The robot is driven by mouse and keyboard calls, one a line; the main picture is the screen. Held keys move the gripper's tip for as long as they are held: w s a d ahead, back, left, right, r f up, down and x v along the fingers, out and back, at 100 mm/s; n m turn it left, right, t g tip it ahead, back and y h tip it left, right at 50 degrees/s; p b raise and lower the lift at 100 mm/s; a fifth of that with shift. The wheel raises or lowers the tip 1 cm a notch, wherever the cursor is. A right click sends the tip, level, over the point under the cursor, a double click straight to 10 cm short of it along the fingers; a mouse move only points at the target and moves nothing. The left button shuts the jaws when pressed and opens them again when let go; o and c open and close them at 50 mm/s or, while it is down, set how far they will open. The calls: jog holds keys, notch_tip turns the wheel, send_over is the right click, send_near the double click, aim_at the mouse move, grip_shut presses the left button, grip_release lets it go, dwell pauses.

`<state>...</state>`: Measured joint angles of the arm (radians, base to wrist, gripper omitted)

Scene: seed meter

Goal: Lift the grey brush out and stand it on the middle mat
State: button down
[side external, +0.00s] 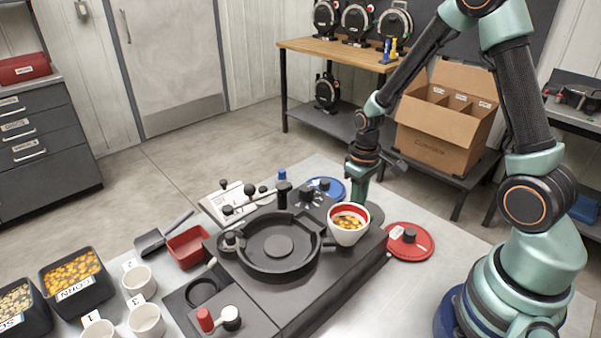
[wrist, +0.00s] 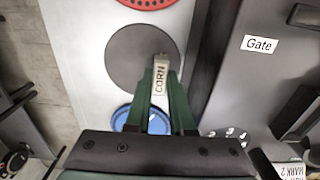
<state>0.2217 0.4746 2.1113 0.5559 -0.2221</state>
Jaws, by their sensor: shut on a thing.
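My gripper (side external: 358,200) points down at the back edge of the black machine, and its tip is partly hidden behind the white cup. In the wrist view its green fingers (wrist: 160,100) are shut on a narrow pale grey piece with a CORN label, which I take as the grey brush (wrist: 159,85). Its bristles cannot be made out. A plain dark grey round mat (wrist: 135,58), the middle one, lies below and beside the fingers. It sits between a red disc (wrist: 148,2) and a blue disc (wrist: 124,116). Whether the brush touches the mat cannot be told.
The white cup of seed (side external: 348,238) stands on the machine (side external: 300,285) just in front of my gripper. The red disc (side external: 424,243) and blue disc (side external: 338,187) lie either side. White mugs (side external: 146,321) and seed bins (side external: 72,272) stand at the left.

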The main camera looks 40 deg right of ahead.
jog(key=shift+f, duration=0.4)
jog(key=shift+c, duration=2.3)
grip_release()
jog(key=shift+r, duration=3)
jog(key=shift+r, duration=0.15)
jog(key=s+a+r+t, duration=0.2)
jog(key=s+a+r, duration=0.1)
jog(key=r, duration=0.5)
jog(key=s+a+r+t, duration=0.3)
jog(key=a+r, duration=0.2)
jog(key=r, duration=0.4)
jog(key=shift+s+t, duration=0.25)
jog(key=shift+t, duration=0.05)
